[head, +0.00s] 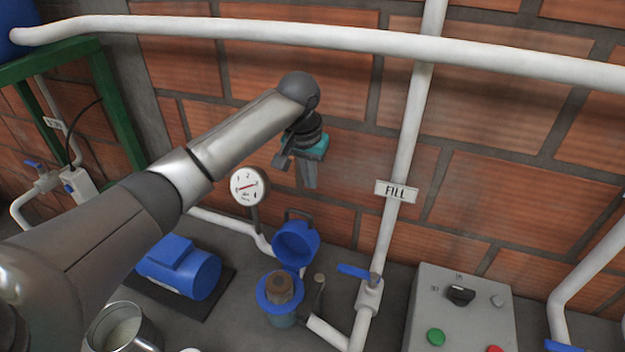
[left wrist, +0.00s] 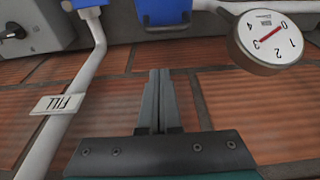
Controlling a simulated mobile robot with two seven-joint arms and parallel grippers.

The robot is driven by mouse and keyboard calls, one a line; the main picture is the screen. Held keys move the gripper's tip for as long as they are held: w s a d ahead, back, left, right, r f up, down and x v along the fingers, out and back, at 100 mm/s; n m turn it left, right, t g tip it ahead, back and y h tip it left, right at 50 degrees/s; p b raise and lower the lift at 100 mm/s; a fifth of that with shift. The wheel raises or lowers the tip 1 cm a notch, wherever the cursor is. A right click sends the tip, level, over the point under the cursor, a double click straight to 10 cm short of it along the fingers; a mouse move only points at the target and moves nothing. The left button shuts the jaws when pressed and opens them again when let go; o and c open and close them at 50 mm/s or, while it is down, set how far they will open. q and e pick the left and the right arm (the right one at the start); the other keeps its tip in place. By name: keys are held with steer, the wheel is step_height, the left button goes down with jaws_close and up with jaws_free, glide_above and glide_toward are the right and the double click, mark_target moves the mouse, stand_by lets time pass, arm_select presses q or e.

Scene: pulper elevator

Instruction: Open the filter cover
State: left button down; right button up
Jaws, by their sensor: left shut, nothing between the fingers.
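The blue filter cover (head: 297,243) is tilted up behind the filter housing (head: 281,309), its round face toward me and a dark handle at its upper edge. The housing's blue rim and a brown piece in its middle are exposed. The cover also shows upside down at the top of the left wrist view (left wrist: 163,12). My left gripper (head: 309,184) is shut and empty, above and apart from the cover, near the brick wall. Its closed fingers also show in the left wrist view (left wrist: 160,76). My right gripper is out of view.
A pressure gauge (head: 249,186) stands left of my gripper. A blue pump motor (head: 180,268) is left of the filter. A white pipe with a FILL sign (head: 396,191) and a blue valve handle (head: 359,272) are to the right. A grey control box (head: 462,310) is farther right.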

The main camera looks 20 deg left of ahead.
arm_select(q)
steer(key=x, duration=0.9)
steer(key=shift+s+d+r+p, duration=0.15)
steer(key=shift+s+r, duration=0.25)
steer(key=shift+s, duration=0.2)
steer(key=shift+s+a+r+p, duration=0.15)
steer(key=shift+s+r, duration=0.25)
steer(key=shift+s, duration=0.25)
steer(key=shift+s+d+r+p, duration=0.2)
steer(key=shift+s+r, duration=0.2)
steer(key=shift+s, duration=0.2)
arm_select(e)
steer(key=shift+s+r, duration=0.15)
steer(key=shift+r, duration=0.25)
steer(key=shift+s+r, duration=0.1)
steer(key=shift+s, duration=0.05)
